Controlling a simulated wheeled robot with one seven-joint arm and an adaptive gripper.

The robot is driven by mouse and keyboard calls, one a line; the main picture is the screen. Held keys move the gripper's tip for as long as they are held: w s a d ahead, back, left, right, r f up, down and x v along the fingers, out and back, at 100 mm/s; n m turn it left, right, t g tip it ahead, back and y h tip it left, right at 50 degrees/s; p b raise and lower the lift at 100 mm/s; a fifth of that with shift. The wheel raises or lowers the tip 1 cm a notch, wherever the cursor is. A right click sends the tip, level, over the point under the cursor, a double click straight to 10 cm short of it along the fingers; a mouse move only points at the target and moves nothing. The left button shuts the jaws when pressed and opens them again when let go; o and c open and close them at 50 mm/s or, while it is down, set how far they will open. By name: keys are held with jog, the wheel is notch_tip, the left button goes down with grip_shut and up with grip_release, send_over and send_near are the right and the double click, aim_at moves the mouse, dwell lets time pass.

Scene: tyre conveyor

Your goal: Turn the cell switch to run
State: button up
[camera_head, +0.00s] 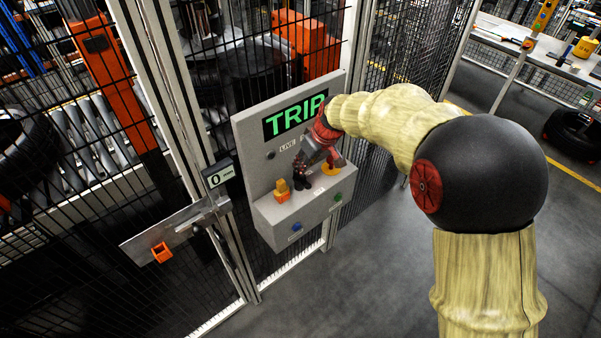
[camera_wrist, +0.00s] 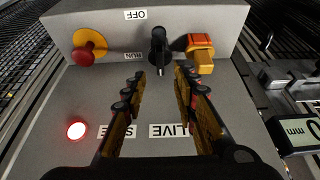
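The black cell switch (camera_wrist: 159,48) is on the control box face in the wrist view, between an OFF label (camera_wrist: 144,14) and a RUN label (camera_wrist: 133,56), both upside down. I cannot tell for sure which label it points to. My gripper (camera_wrist: 160,74) is open and empty, its two fingertips on either side of the switch's lower end and apart from it in the picture; contact is unclear. In the head view my gripper (camera_head: 301,176) is in front of the grey control panel (camera_head: 255,172), hiding the switch. The panel display (camera_head: 294,117) reads TRIP in green.
A red stop button (camera_wrist: 84,53) on yellow and an orange-yellow block (camera_wrist: 200,55) flank the switch closely. A red lamp (camera_wrist: 76,130) is lit. Blue (camera_head: 297,227) and green (camera_head: 338,197) buttons sit on the box's front. Mesh fencing (camera_head: 375,130) stands behind the panel.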

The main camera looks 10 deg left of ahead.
aim_at(302, 179)
jog(key=x, duration=0.7)
jog(key=shift+f, duration=0.15)
jog(key=shift+c, duration=0.4)
grip_shut()
